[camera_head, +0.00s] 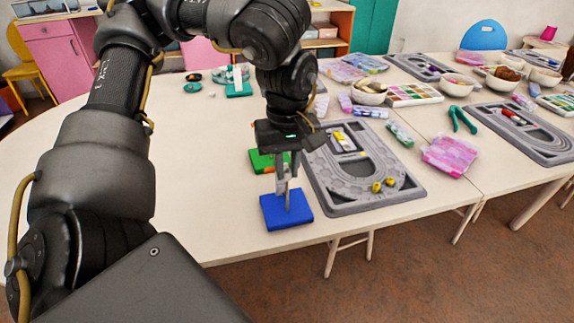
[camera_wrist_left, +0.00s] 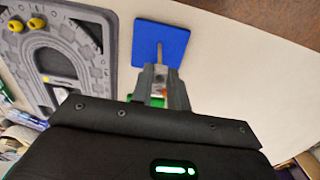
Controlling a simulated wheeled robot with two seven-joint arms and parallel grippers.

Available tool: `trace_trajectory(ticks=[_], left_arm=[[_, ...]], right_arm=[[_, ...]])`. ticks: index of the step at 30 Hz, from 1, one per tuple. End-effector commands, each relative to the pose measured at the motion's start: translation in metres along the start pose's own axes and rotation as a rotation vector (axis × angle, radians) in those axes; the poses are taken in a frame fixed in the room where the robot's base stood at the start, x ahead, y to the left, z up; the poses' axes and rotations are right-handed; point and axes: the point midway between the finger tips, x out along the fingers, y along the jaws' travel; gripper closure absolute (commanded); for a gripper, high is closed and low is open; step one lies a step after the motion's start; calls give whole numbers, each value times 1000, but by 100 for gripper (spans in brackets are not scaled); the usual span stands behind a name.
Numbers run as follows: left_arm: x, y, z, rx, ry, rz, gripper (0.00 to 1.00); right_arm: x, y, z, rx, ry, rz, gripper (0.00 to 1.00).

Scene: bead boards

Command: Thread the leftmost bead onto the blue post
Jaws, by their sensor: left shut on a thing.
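The blue post stands on a square blue base (camera_head: 272,214) near the table's front edge. In the left wrist view the blue base (camera_wrist_left: 178,38) lies just past the fingertips, with its thin post (camera_wrist_left: 159,53) pointing toward them. My left gripper (camera_head: 284,190) points down over the blue base, close to the post. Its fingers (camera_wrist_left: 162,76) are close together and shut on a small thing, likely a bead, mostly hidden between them. Two yellow beads (camera_head: 383,185) lie on the grey bead board (camera_head: 325,187) to the right. My right gripper is not in view.
A green base (camera_head: 259,163) with something orange at it stands just behind the blue one. Bowls (camera_head: 369,92), a pink box (camera_head: 450,155) and green pliers (camera_head: 461,119) lie farther right.

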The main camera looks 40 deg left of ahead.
Motion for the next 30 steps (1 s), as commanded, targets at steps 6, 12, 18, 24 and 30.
trace_trajectory(ticks=[6,12,18,24,30], left_arm=[[0,0,0,0,0,0,100],[-1,0,0,0,0,0,100],[-1,0,1,1,0,1,100],[0,0,2,1,0,0,100],[0,0,2,0,0,0,100]], right_arm=[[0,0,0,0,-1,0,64],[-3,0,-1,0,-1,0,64],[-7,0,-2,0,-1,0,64],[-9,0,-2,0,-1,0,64],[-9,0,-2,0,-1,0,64]])
